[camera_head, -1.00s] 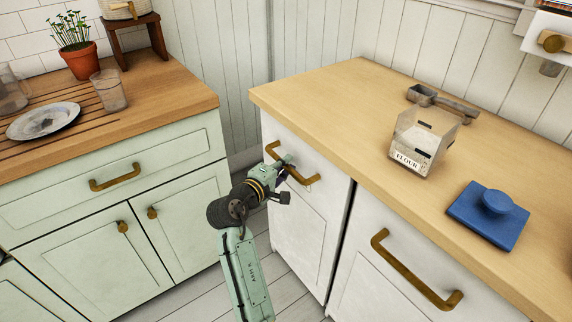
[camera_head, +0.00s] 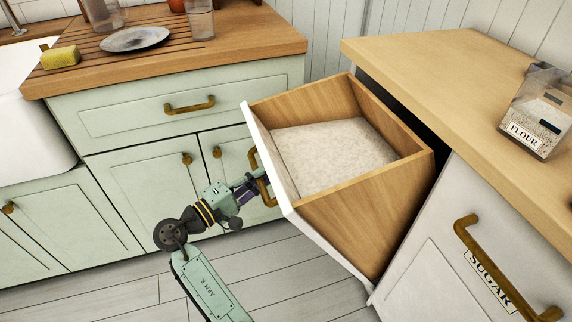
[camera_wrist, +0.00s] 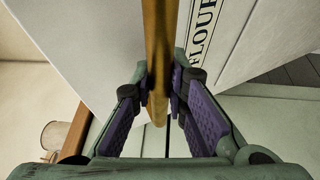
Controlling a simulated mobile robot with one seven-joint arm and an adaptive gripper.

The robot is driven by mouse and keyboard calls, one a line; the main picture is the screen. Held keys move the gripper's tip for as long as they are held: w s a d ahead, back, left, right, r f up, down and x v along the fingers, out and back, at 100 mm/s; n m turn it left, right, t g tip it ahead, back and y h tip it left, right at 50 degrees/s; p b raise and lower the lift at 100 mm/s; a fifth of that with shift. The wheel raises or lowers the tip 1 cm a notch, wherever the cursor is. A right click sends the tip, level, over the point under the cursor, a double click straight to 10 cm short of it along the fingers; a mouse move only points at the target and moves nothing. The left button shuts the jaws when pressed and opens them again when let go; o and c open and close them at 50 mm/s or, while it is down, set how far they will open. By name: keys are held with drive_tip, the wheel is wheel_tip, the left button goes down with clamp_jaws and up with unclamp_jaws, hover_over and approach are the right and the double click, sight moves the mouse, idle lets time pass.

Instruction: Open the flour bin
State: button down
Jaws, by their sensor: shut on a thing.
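The flour bin (camera_head: 365,205) is a tilt-out bin with a white front and wooden sides. It is tipped out from the cabinet and stands wide open, with pale flour (camera_head: 330,155) inside. My gripper (camera_head: 258,183) is at the bin's brass handle (camera_head: 264,178) on the outer face. In the wrist view, the purple-padded fingers of my gripper (camera_wrist: 160,88) are closed around the handle bar (camera_wrist: 160,45). Part of a FLOUR label (camera_wrist: 203,30) shows beside the handle there. The fingertips are small and partly hidden in the head view.
A wooden counter (camera_head: 430,75) holds a clear container labelled FLOUR (camera_head: 537,112). The closed SUGAR bin (camera_head: 455,265) is at the right. Green cabinets (camera_head: 110,120) stand left behind my arm, with a plate (camera_head: 135,39) and glass (camera_head: 200,20) on top. Plank floor is free below.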

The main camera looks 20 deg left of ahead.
drive_tip(key=shift+s+a+f, duration=0.75)
drive_tip(key=shift+a+f, duration=0.05)
drive_tip(key=shift+a, duration=0.2)
drive_tip(key=c, duration=1.6)
unclamp_jaws()
drive_tip(key=shift+o, duration=0.2)
drive_tip(key=r+v, duration=0.1)
drive_tip(key=v, duration=1)
drive_tip(key=shift+s+a+f, duration=0.3)
drive_tip(key=shift+s+f, duration=0.05)
drive_tip(key=shift+f, duration=0.15)
